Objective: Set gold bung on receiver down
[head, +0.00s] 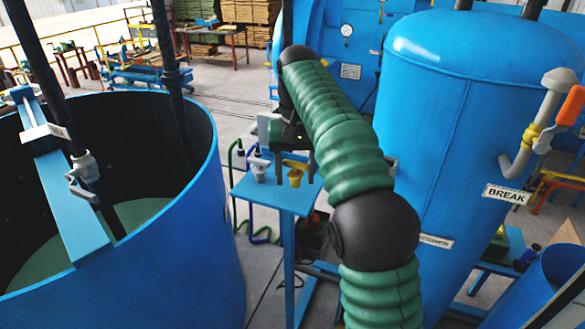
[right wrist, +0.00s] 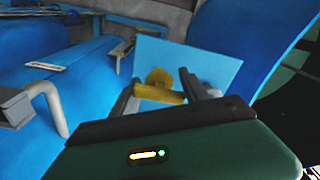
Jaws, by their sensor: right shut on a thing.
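The gold bung (head: 295,174) has a wide bar-like top and a narrower body below. My right gripper (head: 297,158) is shut on it from above. The right wrist view shows the gold bung (right wrist: 160,88) between the two dark fingers, over a light blue plate (right wrist: 205,62). In the head view it is above the small blue stand (head: 270,193), near its right part; I cannot tell whether it touches the top. A similar grey-white bung (head: 258,168) is to its left. Which blue body is the receiver is not clear. My left gripper is not in view.
A large open blue tank (head: 190,265) fills the left. Green and blue hoses hang by the stand.

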